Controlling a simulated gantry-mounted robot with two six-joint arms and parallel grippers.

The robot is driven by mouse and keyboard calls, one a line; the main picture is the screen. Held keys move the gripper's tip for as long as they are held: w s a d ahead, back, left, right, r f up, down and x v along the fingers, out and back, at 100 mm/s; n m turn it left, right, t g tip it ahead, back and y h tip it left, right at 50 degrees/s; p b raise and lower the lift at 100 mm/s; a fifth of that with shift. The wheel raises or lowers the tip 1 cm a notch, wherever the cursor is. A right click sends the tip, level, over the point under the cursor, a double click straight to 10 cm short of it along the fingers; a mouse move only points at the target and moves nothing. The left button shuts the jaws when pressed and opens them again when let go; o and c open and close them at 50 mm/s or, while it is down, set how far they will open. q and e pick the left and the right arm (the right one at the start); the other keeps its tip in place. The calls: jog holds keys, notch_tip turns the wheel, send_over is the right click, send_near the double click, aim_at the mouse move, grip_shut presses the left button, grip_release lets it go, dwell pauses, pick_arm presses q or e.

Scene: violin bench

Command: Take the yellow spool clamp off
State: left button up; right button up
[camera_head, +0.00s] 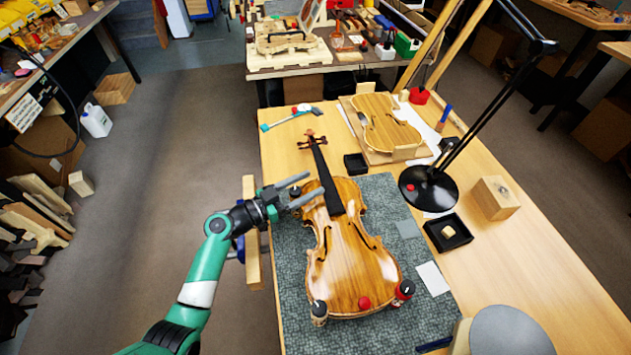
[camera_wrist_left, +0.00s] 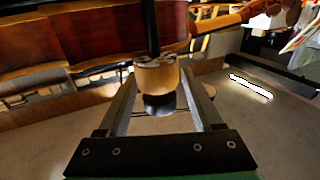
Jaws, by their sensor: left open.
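The violin (camera_head: 350,262) lies face up on a grey mat (camera_head: 295,275), its neck pointing away. My left gripper (camera_head: 315,184) is open at the violin's upper left edge. A dark clamp knob (camera_head: 295,190) shows between its fingers. In the left wrist view, a spool clamp with a yellowish lower spool (camera_wrist_left: 157,78) and dark screw sits between the open fingers of my left gripper (camera_wrist_left: 158,86), beside the violin's side (camera_wrist_left: 60,45). Whether the fingers touch it is unclear. Other clamps stand at the violin's lower edge: a pale, black-topped one (camera_head: 319,311) and a red one (camera_head: 404,290). My right gripper is out of view.
A black lamp (camera_head: 430,187) stands right of the violin, near a small black tray (camera_head: 447,233) and a wooden block (camera_head: 495,197). A violin plate (camera_head: 385,120) lies at the back. A hammer (camera_head: 290,116) lies at the back left. The floor left of the bench is open.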

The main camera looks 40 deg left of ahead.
pick_arm(q)
jog(key=shift+s, duration=0.15)
jog(key=shift+c, duration=0.4)
grip_shut()
